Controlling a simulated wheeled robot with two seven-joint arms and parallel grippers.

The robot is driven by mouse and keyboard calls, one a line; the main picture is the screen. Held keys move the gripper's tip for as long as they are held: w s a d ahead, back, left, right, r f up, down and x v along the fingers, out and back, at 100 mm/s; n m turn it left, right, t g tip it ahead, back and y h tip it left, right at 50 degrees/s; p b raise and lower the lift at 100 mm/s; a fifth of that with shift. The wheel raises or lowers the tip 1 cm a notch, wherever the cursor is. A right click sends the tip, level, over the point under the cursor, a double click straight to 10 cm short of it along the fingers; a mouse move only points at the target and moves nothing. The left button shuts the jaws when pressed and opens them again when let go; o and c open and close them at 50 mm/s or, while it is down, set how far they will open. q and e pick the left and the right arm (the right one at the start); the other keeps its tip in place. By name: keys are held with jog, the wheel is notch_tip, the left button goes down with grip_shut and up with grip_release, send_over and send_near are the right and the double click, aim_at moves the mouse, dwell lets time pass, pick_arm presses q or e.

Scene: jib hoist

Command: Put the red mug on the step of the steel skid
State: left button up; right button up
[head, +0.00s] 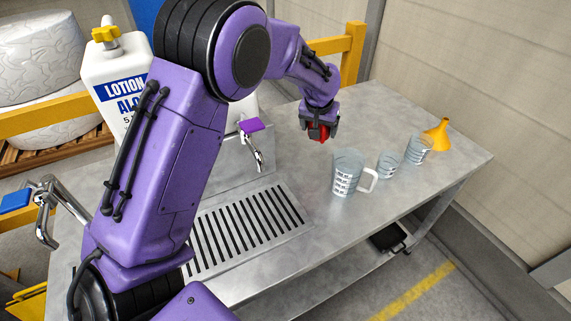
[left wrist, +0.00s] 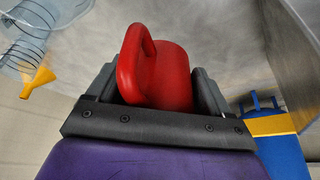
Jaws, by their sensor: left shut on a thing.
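The red mug (head: 318,132) is between the fingers of my left gripper (head: 320,122), over the far part of the steel skid's grey top (head: 360,110). In the left wrist view the red mug (left wrist: 172,75) fills the space between the dark fingers of my left gripper (left wrist: 155,88), its handle toward the upper left. The gripper is shut on it. Whether the mug touches the steel is unclear. A raised steel block beside the slotted grate may be the step, but I cannot tell; my arm hides part of it. My right gripper is out of view.
Clear measuring jugs (head: 347,174) and a yellow funnel (head: 437,135) stand to the right of the mug. A slotted drain grate (head: 245,228) and a purple-topped tap (head: 252,140) are nearer. A white lotion bottle (head: 112,75) and yellow rail (head: 352,50) stand behind.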

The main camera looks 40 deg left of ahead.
pick_arm(q)
jog(key=shift+n, duration=0.5)
jog(key=w+a+f, duration=0.2)
jog(key=f, duration=0.1)
jog(key=shift+w+a+b, duration=0.1)
jog(key=shift+b, duration=0.2)
notch_tip(320, 180, down, 9)
jog(key=shift+a+f+p, duration=0.1)
jog(key=shift+p, duration=0.55)
jog(key=o, duration=1)
jog(key=shift+f, duration=0.1)
jog(key=shift+c, duration=0.2)
